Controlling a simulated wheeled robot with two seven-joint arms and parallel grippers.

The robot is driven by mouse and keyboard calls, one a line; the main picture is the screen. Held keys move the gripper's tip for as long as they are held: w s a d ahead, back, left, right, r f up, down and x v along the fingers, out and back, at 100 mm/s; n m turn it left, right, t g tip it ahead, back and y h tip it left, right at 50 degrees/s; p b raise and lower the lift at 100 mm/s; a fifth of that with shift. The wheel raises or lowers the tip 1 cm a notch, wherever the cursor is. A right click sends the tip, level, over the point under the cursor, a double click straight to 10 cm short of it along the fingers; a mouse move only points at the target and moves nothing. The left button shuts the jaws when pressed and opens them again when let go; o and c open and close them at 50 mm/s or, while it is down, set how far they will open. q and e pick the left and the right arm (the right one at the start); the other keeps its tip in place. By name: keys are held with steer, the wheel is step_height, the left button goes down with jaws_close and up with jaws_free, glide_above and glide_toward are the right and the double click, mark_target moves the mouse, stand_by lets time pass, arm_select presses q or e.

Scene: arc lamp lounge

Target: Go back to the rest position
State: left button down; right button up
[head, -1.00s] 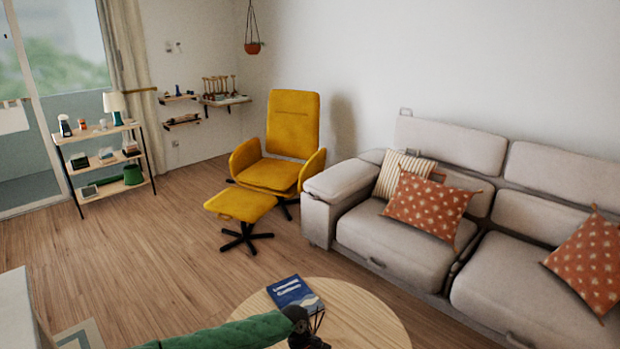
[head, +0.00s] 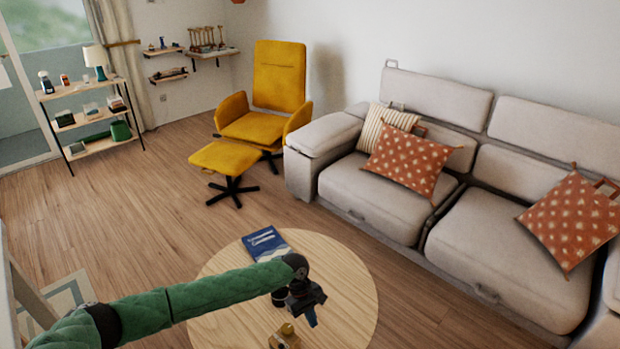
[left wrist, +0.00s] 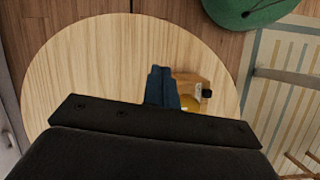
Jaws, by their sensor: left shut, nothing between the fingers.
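My left arm, in a green sleeve, reaches in from the lower left of the head view. Its gripper (head: 311,313) hangs over the round wooden table, pointing down, with its fingers together and empty. In the left wrist view the shut blue-grey fingers (left wrist: 161,78) show above the table top. A small wooden and brass object (head: 284,337) stands on the table close to the gripper, apart from it in the head view. It also shows in the left wrist view (left wrist: 189,92), partly hidden behind the fingers. My right gripper is not in view.
The round table (head: 350,300) holds a blue book (head: 266,244) at its far edge. A grey sofa (head: 375,205) with cushions stands to the right. A yellow armchair (head: 262,125) and footstool (head: 226,157) stand behind. The wooden floor at left (head: 130,210) is clear.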

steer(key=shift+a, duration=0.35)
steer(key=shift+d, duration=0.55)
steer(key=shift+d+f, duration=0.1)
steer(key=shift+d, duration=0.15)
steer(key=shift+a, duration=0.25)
arm_select(q)
steer(key=w+d+r+m+t, duration=0.2)
steer(key=w+r+m+t, duration=0.8)
steer(key=w+r+m, duration=0.6)
steer(key=s+a+f+n+y, duration=0.2)
steer(key=s+a+f+n, duration=0.3)
steer(key=s+a+f, duration=1.25)
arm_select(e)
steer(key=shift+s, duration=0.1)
arm_select(q)
steer(key=s+f+g, duration=0.2)
steer(key=s+f, duration=0.3)
steer(key=s, duration=0.6)
steer(key=s+a+f+n+g, duration=0.1)
steer(key=s+f, duration=0.5)
steer(key=s, duration=0.5)
steer(key=s+f+n+g, duration=0.1)
steer(key=s+f+g, duration=0.1)
steer(key=s+f, duration=0.4)
steer(key=s, duration=0.5)
steer(key=shift+s+a+f+g, duration=0.15)
steer(key=shift+s+g, duration=0.05)
steer(key=shift+g, duration=0.1)
